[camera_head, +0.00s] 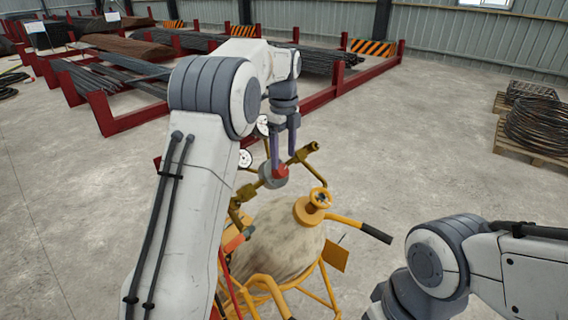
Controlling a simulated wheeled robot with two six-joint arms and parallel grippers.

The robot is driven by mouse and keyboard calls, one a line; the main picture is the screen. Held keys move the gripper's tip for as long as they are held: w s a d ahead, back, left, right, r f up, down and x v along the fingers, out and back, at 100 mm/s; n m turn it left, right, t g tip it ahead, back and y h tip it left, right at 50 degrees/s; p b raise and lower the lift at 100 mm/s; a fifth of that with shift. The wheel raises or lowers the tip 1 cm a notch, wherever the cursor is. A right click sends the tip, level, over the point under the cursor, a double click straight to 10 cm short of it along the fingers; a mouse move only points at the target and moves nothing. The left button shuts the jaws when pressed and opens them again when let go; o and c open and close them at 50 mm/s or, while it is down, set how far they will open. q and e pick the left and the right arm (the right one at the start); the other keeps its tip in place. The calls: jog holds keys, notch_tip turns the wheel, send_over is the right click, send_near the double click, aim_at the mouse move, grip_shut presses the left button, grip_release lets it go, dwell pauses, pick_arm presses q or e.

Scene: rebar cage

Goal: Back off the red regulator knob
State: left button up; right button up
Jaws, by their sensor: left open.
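The red regulator knob (282,171) sits on a round grey regulator body (268,176) on brass-coloured pipework. My left gripper (283,160) points down from the end of my left arm, its two dark fingers apart just above the knob, one on each side of it in this view. I cannot tell whether either finger touches the knob. The regulator is fixed above a dusty beige tank (282,240) in a yellow frame. My right arm shows at the lower right, but its gripper is out of the picture.
Red racks (340,82) hold rebar behind. Wire coils (538,125) lie on a pallet at right. Open concrete floor lies between.

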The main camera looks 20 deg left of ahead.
aim_at(284, 172)
pick_arm(q)
jog(key=shift+f+p, duration=0.45)
jog(key=shift+f, duration=1.75)
